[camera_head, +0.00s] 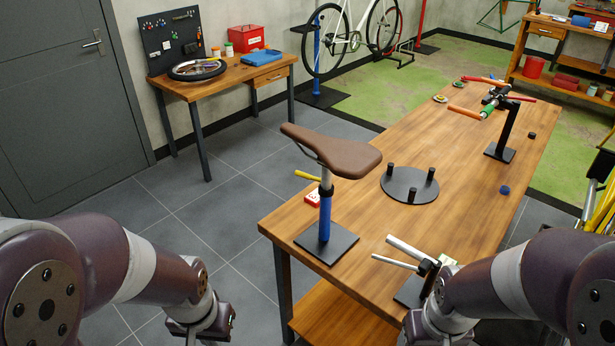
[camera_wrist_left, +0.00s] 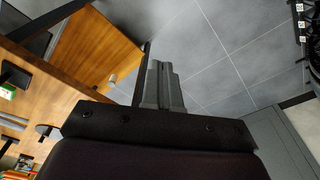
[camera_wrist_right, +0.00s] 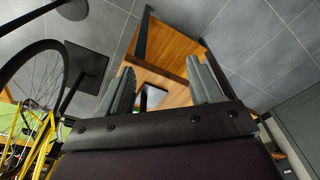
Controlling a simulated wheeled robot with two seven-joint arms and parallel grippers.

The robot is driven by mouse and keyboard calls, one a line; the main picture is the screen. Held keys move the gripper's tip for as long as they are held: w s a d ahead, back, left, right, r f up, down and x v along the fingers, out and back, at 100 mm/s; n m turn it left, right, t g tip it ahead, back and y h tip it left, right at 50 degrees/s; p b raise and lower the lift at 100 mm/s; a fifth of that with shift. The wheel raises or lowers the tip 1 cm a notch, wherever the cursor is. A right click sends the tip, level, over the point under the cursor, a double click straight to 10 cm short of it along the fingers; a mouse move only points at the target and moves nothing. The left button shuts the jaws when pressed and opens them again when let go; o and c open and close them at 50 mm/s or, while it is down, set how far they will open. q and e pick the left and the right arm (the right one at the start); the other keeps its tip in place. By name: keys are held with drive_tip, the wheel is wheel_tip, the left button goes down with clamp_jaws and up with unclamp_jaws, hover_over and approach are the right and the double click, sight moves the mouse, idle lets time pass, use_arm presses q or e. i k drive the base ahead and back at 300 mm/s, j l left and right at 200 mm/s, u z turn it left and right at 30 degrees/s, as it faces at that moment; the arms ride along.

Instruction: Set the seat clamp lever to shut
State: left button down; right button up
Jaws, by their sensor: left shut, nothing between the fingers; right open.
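The saddle (camera_head: 335,153) is brown and sits on a silver post in a blue tube (camera_head: 324,219) on a black base plate (camera_head: 343,243). A black clamp collar (camera_head: 326,190) is at the tube's top. A yellow lever (camera_head: 307,176) sticks out to the left of the clamp, its tip slightly raised. My left gripper (camera_head: 218,328) is off the table's left side, low and apart from the stand; its fingers are closed and empty in the left wrist view (camera_wrist_left: 163,85). My right gripper's fingers (camera_wrist_right: 163,82) are apart and empty; the head view hides them behind my right arm.
The wooden workbench (camera_head: 287,221) carries a red-and-white item (camera_head: 312,197) beside the tube, a round black plate with pegs (camera_head: 408,197), a stand with silver rods (camera_head: 405,247) at the front, and a handlebar stand (camera_head: 504,130). Open floor lies left of the bench.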

sight(297, 173)
drive_tip(key=i+j+z, duration=0.2)
drive_tip(key=z, duration=0.2)
drive_tip(key=i+j+z, duration=0.15)
drive_tip(key=j+z, duration=0.2)
drive_tip(key=i+j+z, duration=0.1)
drive_tip(key=j+z, duration=0.3)
drive_tip(key=i+j, duration=0.1)
drive_tip(key=j, duration=0.25)
drive_tip(key=i+j, duration=0.1)
drive_tip(key=j, duration=0.2)
drive_tip(key=i+j+z, duration=0.1)
drive_tip(key=j, duration=0.25)
drive_tip(key=i+j, duration=0.1)
drive_tip(key=j, duration=0.25)
